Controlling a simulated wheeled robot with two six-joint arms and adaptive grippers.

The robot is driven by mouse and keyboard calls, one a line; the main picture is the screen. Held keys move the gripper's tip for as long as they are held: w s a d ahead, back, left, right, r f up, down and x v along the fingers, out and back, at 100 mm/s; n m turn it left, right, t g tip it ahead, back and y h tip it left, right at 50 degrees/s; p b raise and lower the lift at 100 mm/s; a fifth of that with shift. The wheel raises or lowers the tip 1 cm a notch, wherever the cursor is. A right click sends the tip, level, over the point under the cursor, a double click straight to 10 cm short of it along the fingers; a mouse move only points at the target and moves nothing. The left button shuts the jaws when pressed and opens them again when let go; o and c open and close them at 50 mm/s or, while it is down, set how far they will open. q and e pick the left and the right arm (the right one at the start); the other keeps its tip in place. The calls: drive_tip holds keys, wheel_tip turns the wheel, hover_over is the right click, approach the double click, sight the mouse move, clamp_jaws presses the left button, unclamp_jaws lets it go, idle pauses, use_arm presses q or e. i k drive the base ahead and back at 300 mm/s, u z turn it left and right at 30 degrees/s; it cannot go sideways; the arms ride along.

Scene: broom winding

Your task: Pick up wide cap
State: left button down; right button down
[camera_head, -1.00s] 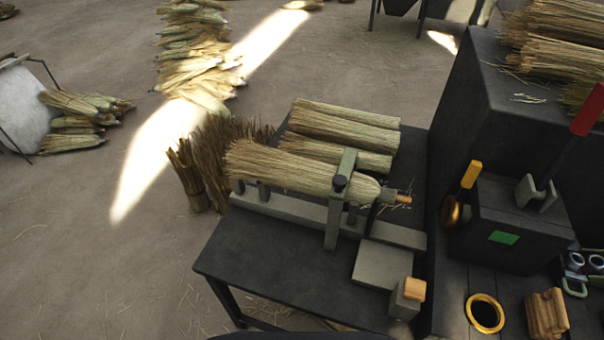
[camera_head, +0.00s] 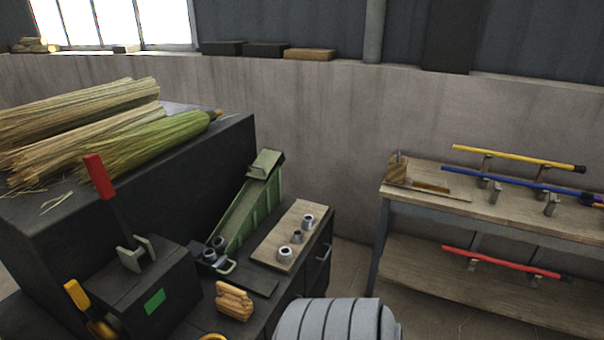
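Several small grey metal ring-shaped caps stand on a wooden board on the dark bench. One sits near the board's front end (camera_head: 284,252), a smaller one in the middle (camera_head: 297,237), and one toward the back (camera_head: 308,221). They are too small for me to tell surely which is the wide cap. The wooden board (camera_head: 272,252) lies at the bench's right side. Neither of my grippers is in view.
A green sloped chute (camera_head: 247,213) and dark ring pieces (camera_head: 213,250) stand left of the board. A red-handled lever (camera_head: 108,190) and a wooden block (camera_head: 234,300) are further left. A rack (camera_head: 500,215) holds coloured poles.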

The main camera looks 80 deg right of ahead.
sight(283, 258)
drive_tip(key=z, duration=2.2)
